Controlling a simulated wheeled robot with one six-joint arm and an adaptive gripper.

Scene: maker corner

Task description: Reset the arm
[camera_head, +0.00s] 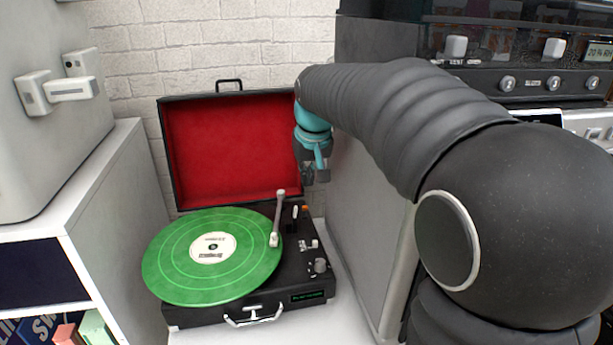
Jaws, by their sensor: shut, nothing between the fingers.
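My arm reaches in from the right of the head view, large and dark grey, and bends over toward the record player. My gripper (315,176) hangs at its end, pointing down, with a teal part above dark fingers. It is shut and empty, in front of the right edge of the open red-lined lid. It appears above the tonearm side of the record player (300,262); the exact gap is hard to judge. A green record (190,262) lies on the platter. The white tonearm (277,222) is at the record's right edge.
A white cabinet (115,210) with a grey machine (50,110) on top stands at the left. A grey panel (365,220) rises close on the right, beside my arm. A dark device with knobs (508,84) is at the upper right. A white brick wall (200,50) is behind.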

